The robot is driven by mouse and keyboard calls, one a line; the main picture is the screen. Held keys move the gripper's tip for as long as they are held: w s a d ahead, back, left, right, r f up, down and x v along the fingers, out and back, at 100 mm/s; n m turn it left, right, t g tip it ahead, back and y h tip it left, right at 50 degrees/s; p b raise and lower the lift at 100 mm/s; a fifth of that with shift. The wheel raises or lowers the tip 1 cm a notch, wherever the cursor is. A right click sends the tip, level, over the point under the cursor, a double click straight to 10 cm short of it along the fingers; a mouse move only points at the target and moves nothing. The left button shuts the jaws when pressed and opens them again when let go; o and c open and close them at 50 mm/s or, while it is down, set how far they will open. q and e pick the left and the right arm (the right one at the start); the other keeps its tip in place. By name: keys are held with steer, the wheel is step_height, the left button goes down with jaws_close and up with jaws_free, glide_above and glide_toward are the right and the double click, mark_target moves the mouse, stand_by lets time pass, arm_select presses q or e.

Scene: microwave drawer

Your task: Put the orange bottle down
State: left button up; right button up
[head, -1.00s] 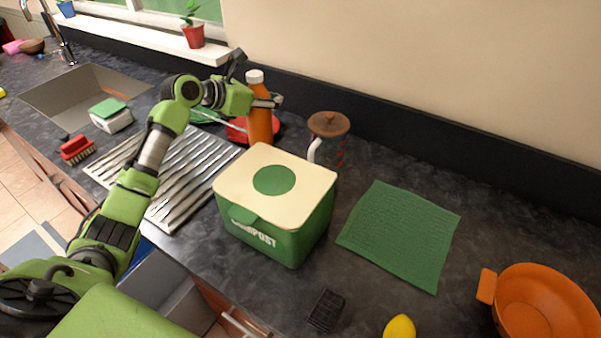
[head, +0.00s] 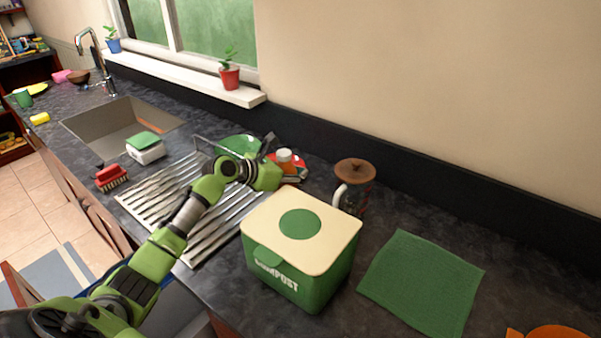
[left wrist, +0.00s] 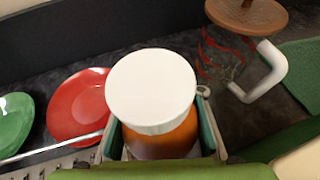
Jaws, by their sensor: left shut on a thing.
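The orange bottle with a white cap (head: 285,155) stands upright behind the compost bin, at the right end of the drying rack. Its lower part is hidden by my gripper and the bin, so I cannot tell whether its base touches the counter. My left gripper (head: 283,174) is shut on the bottle. In the left wrist view the white cap (left wrist: 151,88) is seen from above, with the orange body (left wrist: 165,144) between the two fingers. My right gripper is not in view.
A red plate (left wrist: 75,108) and green plate (head: 240,146) are left of the bottle. A lidded glass jug (head: 354,172) stands to its right. The compost bin (head: 300,245) is in front. A green cloth (head: 422,283) lies further right. The sink (head: 105,125) is left.

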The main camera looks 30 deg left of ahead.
arm_select(q)
steer(key=o, duration=1.4)
